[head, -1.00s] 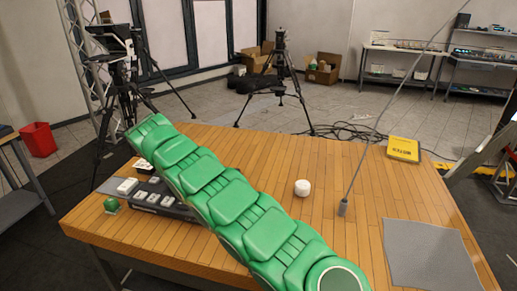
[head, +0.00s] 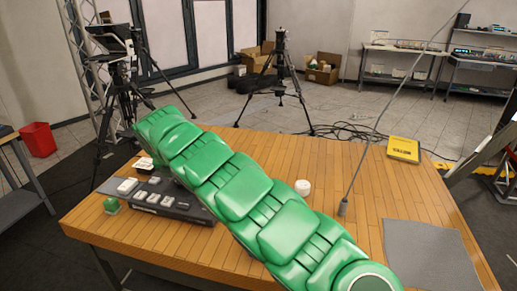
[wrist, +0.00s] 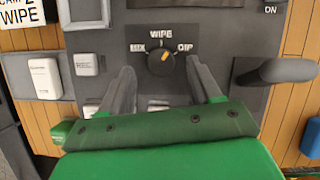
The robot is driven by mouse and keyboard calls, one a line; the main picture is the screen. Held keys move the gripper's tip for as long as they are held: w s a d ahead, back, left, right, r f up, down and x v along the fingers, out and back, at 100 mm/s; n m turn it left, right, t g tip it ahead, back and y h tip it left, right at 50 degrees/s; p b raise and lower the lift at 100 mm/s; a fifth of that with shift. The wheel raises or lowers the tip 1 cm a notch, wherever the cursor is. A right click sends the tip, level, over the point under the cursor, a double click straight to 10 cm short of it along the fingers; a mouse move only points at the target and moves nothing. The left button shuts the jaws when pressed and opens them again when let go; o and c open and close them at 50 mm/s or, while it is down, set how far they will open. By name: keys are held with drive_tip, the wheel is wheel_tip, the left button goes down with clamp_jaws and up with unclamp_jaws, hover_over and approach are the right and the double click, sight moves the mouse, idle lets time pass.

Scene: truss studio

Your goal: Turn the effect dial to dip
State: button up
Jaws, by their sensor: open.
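The effect dial (wrist: 161,62) is a small dark knob with an orange pointer mark on the grey switcher panel, seen in the wrist view. Labels read MIX at its left, WIPE above and DIP (wrist: 185,48) at its right. The orange mark points up and right, between WIPE and DIP. My gripper (wrist: 163,72) is open, with one grey finger on each side of the dial and gaps between. The switcher (head: 165,200) shows at the table's left in the head view, partly covered by my green arm. The dial and gripper are hidden there.
A grey lever handle (wrist: 287,70) stands right of the dial. White buttons (wrist: 86,64) lie to the left. On the table are a white round object (head: 303,187), a yellow book (head: 403,150), a grey mat (head: 425,252) and a small green object (head: 111,205).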

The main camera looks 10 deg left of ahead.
sight(181, 183)
drive_tip(key=v, duration=0.5)
drive_tip(key=w+d+r+m+h, duration=0.1)
drive_tip(key=w+d+r+m, duration=0.1)
drive_tip(key=d, duration=0.7)
drive_tip(key=w+d+r+m+h, duration=0.1)
drive_tip(key=d+m, duration=0.3)
drive_tip(key=d, duration=0.4)
drive_tip(key=w+d+r+m+h, duration=0.1)
drive_tip(key=w+d+r+m, duration=0.2)
drive_tip(key=d, duration=0.6)
drive_tip(key=shift+w+d+r, duration=0.3)
drive_tip(key=shift+d+r, duration=0.05)
drive_tip(key=shift+r, duration=0.3)
drive_tip(key=a+f+m+y, duration=0.1)
drive_tip(key=a+m, duration=0.2)
drive_tip(key=a, duration=0.1)
drive_tip(key=s+a+f+m+y, duration=0.1)
drive_tip(key=a+m, duration=0.2)
drive_tip(key=a, duration=0.1)
drive_tip(key=s+a+f+m+y, duration=0.1)
drive_tip(key=a+f+m, duration=0.1)
drive_tip(key=a, duration=0.3)
drive_tip(key=shift+f+m+g, duration=0.1)
drive_tip(key=shift+m+g, duration=0.3)
drive_tip(key=s+a+f+m+y, duration=0.3)
drive_tip(key=a+m, duration=0.7)
drive_tip(key=a, duration=0.1)
drive_tip(key=shift+g, duration=0.4)
drive_tip(key=shift+x, duration=4)
drive_tip(key=shift+s+a, duration=0.15)
